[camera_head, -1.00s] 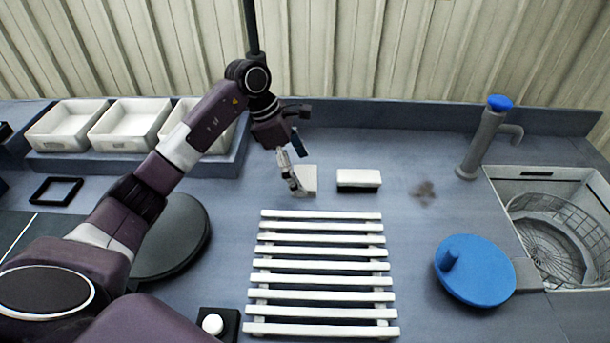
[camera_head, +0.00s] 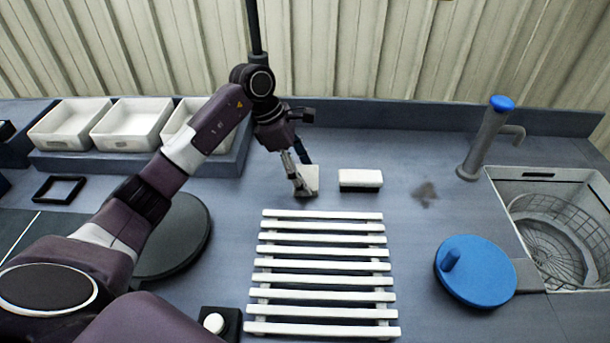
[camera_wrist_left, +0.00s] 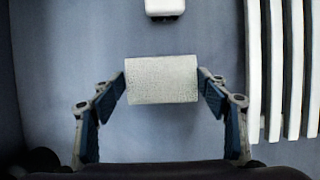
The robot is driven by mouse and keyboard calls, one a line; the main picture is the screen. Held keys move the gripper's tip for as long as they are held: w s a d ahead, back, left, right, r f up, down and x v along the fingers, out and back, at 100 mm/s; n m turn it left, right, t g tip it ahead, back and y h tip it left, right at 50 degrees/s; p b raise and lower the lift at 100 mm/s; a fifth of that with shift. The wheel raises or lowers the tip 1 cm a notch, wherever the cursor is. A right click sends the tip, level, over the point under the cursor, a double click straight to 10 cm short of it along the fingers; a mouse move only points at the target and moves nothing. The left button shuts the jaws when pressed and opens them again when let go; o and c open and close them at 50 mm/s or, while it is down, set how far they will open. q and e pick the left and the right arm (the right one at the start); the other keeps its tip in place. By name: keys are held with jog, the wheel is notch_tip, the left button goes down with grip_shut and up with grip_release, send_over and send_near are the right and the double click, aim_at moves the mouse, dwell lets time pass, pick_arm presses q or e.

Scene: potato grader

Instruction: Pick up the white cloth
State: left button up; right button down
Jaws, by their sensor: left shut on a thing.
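The white cloth (camera_head: 311,178) lies on the grey-blue counter behind the slatted rack, partly hidden by my left gripper (camera_head: 303,188) in the head view. In the left wrist view the cloth (camera_wrist_left: 162,80) is a pale, textured rectangle between the two fingers of the left gripper (camera_wrist_left: 162,84). The fingers are shut on its two short sides. I cannot tell any clear gap between the cloth and the counter. My right gripper is not in view.
A white block with a dark base (camera_head: 360,178) stands just right of the cloth. The white slatted rack (camera_head: 320,265) lies in front. White trays (camera_head: 130,125) stand back left. A tap (camera_head: 483,140), blue lidded disc (camera_head: 475,270) and sink basket (camera_head: 555,240) are right.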

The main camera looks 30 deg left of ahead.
aim_at(304, 176)
pick_arm(q)
notch_tip(304, 176, up, 20)
jog(key=b, duration=0.2)
dwell(0.4)
